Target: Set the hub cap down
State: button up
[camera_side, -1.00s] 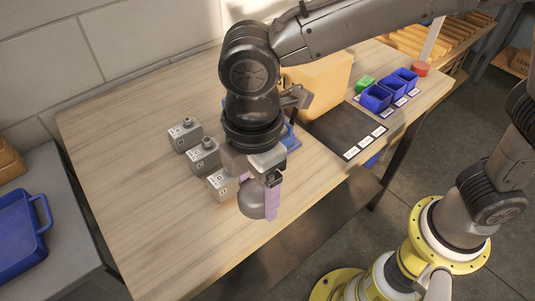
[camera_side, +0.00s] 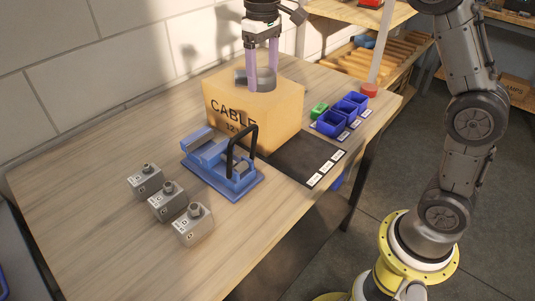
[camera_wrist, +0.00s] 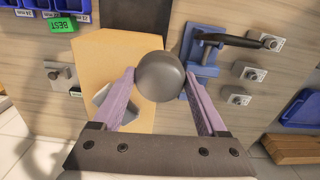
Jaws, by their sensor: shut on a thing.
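My gripper (camera_side: 262,76) has pale purple fingers pointing down, shut on the dark grey hub cap (camera_side: 265,78). The hub cap is round and domed, and in the wrist view (camera_wrist: 160,77) it sits between the fingertips. In the side view the hub cap is over the top of the cardboard box (camera_side: 235,110), which is marked CABLE. I cannot tell whether the hub cap touches the box. A smaller grey piece (camera_side: 240,76) shows beside the left finger at the box top; the wrist view shows a light grey piece (camera_wrist: 103,94) over the box.
A blue vise (camera_side: 222,168) with a black handle stands in front of the box. Three grey knobbed blocks (camera_side: 168,202) stand at front left. A dark mat (camera_side: 304,160) lies right of the box, with blue bins (camera_side: 332,123) behind it. The table's left side is bare.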

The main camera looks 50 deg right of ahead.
jog(key=shift+d+f+m, duration=0.15)
jog(key=shift+d+m, duration=0.15)
jog(key=shift+d, duration=0.45)
jog(key=w+a+f+m, duration=0.1)
jog(key=w+a+f, duration=0.15)
jog(key=w, duration=0.45)
jog(key=w+a+f, duration=0.1)
jog(key=w+a, duration=0.2)
jog(key=w, duration=0.4)
send_near(194, 129)
jog(key=s+a+r, duration=0.1)
jog(key=s+a, duration=0.2)
jog(key=s, duration=0.1)
jog(key=shift+m, duration=0.4)
jog(key=shift+s+d+f, duration=0.1)
jog(key=shift+d+f, duration=0.05)
jog(key=shift+f, duration=1.75)
jog(key=shift+d+f, duration=0.1)
jog(key=shift+f, duration=1.75)
jog(key=shift+f, duration=0.1)
jog(key=o, duration=1.3)
